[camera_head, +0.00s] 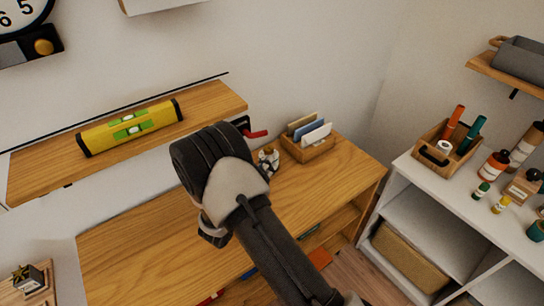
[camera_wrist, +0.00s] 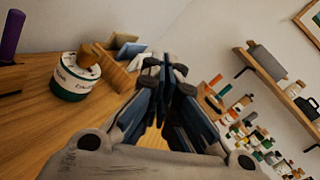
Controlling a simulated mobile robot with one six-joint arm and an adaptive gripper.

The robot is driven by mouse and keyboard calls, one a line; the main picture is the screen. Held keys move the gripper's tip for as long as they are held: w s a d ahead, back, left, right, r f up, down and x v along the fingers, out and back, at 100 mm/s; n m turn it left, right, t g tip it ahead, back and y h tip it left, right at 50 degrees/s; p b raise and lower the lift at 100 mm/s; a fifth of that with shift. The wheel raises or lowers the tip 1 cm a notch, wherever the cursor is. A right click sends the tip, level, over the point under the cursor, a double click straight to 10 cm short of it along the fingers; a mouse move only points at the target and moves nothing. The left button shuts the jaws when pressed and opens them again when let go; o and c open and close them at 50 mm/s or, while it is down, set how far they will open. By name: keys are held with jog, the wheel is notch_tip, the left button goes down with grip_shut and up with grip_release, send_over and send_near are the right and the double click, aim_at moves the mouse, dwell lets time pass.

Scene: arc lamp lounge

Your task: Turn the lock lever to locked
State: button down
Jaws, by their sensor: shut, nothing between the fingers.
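The lock lever (camera_head: 255,133) is a small red handle on a dark mount (camera_head: 242,121) by the right end of the wall shelf. In the head view it sticks out to the right, just above my wrist, which partly covers its surroundings. I cannot make it out in the wrist view. My gripper (camera_wrist: 167,70) is shut and empty, fingertips together. In the head view its tips (camera_head: 268,158) seem to show just past my wrist, below and slightly right of the lever, apart from it.
A wooden holder (camera_head: 310,148) with cards stands on the desk (camera_head: 150,250), right of my gripper. A white and green tin (camera_wrist: 76,78) stands on the desk in the wrist view. A yellow level (camera_head: 130,127) lies on the wall shelf (camera_head: 215,100). A white shelf unit (camera_head: 415,172) with bottles stands right.

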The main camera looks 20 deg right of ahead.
jog(key=s+a+f+p, duration=0.1)
jog(key=s+a+f, duration=0.2)
jog(key=a, duration=0.3)
jog(key=shift+s, duration=0.85)
